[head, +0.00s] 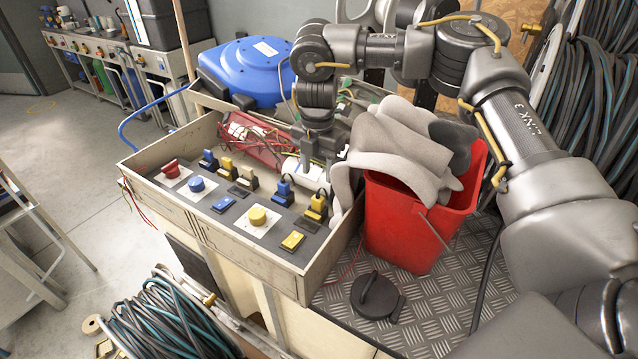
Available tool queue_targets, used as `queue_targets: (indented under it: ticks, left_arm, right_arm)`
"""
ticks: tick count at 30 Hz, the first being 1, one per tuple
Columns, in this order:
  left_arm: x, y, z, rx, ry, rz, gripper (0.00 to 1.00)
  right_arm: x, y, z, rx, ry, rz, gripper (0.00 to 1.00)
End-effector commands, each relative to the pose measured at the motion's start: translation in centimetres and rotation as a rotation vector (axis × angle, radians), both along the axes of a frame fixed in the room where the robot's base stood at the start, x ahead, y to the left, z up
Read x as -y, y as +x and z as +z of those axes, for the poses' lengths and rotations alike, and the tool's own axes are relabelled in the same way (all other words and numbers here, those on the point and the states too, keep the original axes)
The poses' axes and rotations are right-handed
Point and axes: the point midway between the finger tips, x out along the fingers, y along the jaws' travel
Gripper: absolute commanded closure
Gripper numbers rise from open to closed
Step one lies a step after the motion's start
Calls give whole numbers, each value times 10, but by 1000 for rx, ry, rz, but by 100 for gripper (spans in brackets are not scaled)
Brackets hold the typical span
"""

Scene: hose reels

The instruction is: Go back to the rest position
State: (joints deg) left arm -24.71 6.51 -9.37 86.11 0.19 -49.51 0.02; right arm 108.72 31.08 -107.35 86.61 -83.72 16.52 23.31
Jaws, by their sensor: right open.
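My right arm reaches in from the right and bends over the bench. My right gripper (318,160) points down over the back right part of the control box (240,258), behind the switches, and its jaws are open. A white cylindrical thing lies right by its fingertips; I cannot tell if they touch it. The box holds a red button (170,168), a blue button (196,184), a yellow button (257,216) and several blue and yellow switches. My left gripper is not in view.
A red bucket (400,222) with grey cloths (405,150) stands close right of the gripper. A blue hose reel (245,70) sits behind the box. A black round lid (376,296) lies on the metal plate (435,325). Coiled hoses (165,322) lie at the front left.

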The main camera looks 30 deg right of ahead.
Motion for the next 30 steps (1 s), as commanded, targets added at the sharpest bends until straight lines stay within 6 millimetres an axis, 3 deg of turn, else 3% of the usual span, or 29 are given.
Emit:
queue_targets:
  ticks: [6, 23, 26, 30]
  left_arm:
    - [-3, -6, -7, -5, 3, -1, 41]
    - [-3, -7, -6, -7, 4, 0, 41]
    - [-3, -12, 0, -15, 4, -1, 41]
    - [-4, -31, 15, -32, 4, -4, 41]
  right_arm:
    - [1, 0, 18, 1, 1, -2, 51]
    - [1, 0, 22, 3, 2, -3, 51]
    - [1, 0, 36, 3, 2, -3, 51]
    - [1, 0, 80, 3, 2, -3, 51]
